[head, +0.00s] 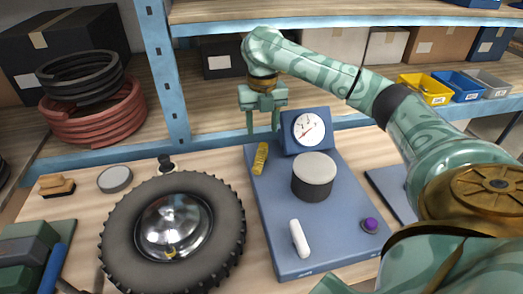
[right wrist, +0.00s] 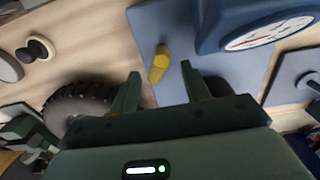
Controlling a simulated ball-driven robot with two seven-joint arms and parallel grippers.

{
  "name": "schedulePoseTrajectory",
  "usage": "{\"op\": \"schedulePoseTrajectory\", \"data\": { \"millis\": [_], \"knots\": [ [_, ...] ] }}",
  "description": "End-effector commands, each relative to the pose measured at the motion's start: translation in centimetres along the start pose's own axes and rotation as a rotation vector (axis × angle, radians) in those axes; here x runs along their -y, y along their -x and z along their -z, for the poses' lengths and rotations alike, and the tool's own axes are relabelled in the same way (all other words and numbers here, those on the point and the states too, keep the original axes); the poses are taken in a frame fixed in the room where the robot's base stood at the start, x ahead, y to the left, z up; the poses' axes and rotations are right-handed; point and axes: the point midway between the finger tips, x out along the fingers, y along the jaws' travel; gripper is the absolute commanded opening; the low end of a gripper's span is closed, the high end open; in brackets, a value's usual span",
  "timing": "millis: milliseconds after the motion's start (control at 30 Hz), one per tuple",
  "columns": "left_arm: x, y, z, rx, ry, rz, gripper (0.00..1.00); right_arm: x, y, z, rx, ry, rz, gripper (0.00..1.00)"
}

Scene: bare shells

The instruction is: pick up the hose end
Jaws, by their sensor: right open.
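A short yellow piece with dark marks, which looks like the hose end (head: 260,158), lies on the blue base plate (head: 278,235) near its far left edge, left of the gauge. My right gripper (head: 262,130) is open and empty, pointing down just above and behind it. In the right wrist view the yellow hose end (right wrist: 159,63) shows between the two spread fingers of my right gripper (right wrist: 160,71), with clear space on either side. I cannot tell the exact height gap. My left gripper is not in view.
A round gauge (head: 308,128) stands right of the hose end, with a dark cylinder (head: 313,178) in front of it. A tyre (head: 118,240) lies to the left. A blue shelf post (head: 165,75) rises behind. Bare wood shows between tyre and plate.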

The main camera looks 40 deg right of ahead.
Motion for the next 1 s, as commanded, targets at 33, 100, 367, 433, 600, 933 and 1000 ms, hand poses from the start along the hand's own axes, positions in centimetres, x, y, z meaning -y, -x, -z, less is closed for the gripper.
{"op": "schedulePoseTrajectory", "data": {
  "millis": [33,100,367,433,600,933,1000],
  "knots": [
    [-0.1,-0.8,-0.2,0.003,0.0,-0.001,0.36,0.0,-1.3,0.0,-0.002,-0.001,0.002,0.47],
    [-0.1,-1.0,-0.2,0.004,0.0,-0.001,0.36,0.0,-1.9,0.0,-0.001,0.0,0.001,0.47],
    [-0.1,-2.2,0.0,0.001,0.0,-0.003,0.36,0.1,-3.9,0.2,0.0,0.0,0.001,0.47],
    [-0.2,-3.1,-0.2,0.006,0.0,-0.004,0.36,0.2,-5.3,0.4,-0.003,0.0,0.003,0.47],
    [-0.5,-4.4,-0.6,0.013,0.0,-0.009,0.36,0.1,-7.5,0.5,0.001,0.001,0.001,0.47],
    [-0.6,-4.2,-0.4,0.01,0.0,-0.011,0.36,0.1,-7.2,0.5,0.005,0.001,-0.001,0.13],
    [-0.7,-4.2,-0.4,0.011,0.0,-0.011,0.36,0.1,-7.2,0.5,0.004,0.001,-0.001,0.0]
  ]
}}
